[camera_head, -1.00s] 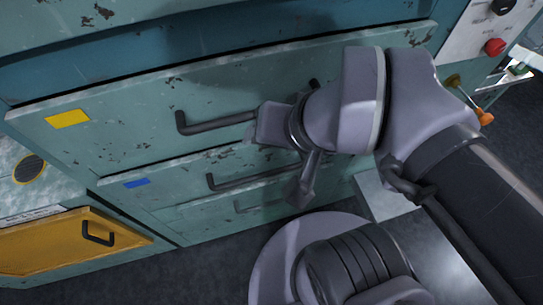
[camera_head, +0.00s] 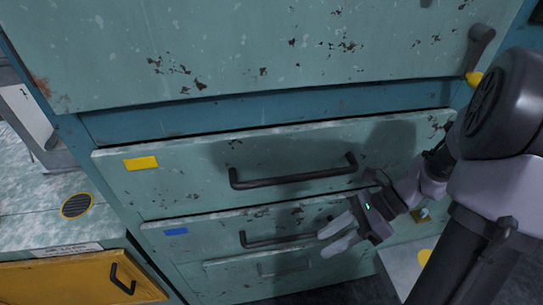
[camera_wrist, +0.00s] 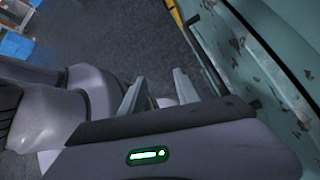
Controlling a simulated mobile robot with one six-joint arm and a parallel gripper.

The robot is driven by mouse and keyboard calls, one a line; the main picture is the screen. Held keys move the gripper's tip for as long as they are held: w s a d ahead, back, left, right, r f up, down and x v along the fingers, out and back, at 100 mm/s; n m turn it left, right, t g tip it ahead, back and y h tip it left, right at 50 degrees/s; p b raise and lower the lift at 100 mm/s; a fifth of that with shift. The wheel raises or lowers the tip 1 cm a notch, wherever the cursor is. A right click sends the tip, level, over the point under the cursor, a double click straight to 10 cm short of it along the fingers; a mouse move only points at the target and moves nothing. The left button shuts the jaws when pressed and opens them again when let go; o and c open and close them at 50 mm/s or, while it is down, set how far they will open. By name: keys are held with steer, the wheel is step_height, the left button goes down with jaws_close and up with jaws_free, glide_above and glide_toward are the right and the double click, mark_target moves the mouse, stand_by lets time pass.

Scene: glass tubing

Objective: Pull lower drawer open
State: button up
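The lower drawer (camera_head: 200,237) has a worn green front with a blue label (camera_head: 176,231) and a dark bar handle (camera_head: 283,240). The upper drawer (camera_head: 200,180), with a yellow label (camera_head: 141,163) and its own dark handle (camera_head: 292,178), sits directly above it. My gripper (camera_head: 326,242) is in front of the right end of the lower handle, which it partly hides. Its two fingers are spread with nothing between them, as the wrist view (camera_wrist: 158,88) also shows. A dark bar (camera_wrist: 205,62) lies beside the right finger there. I cannot tell whether they touch.
Another small handle (camera_head: 284,267) is on a panel below the lower drawer. A yellow-orange door (camera_head: 75,283) stands at lower left, beside a metal worktop with a round vent (camera_head: 76,206). A pale box with a yellow disc (camera_head: 424,257) is right of my gripper. Dark floor (camera_wrist: 150,40) is open.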

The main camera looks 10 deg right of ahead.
steer(key=d+f+m+t+y, duration=0.5)
steer(key=f+m, duration=0.3)
steer(key=m, duration=0.2)
steer(key=m+t+p, duration=0.1)
steer(key=m+t, duration=0.8)
steer(key=m, duration=0.3)
glide_toward(293, 237)
steer(key=shift+h, duration=0.4)
steer(key=b+x, duration=0.2)
steer(key=x, duration=0.7)
steer(key=shift+w+a+f+b, duration=0.2)
steer(key=shift+a+b, duration=0.1)
steer(key=shift+a, duration=0.1)
jaws_close()
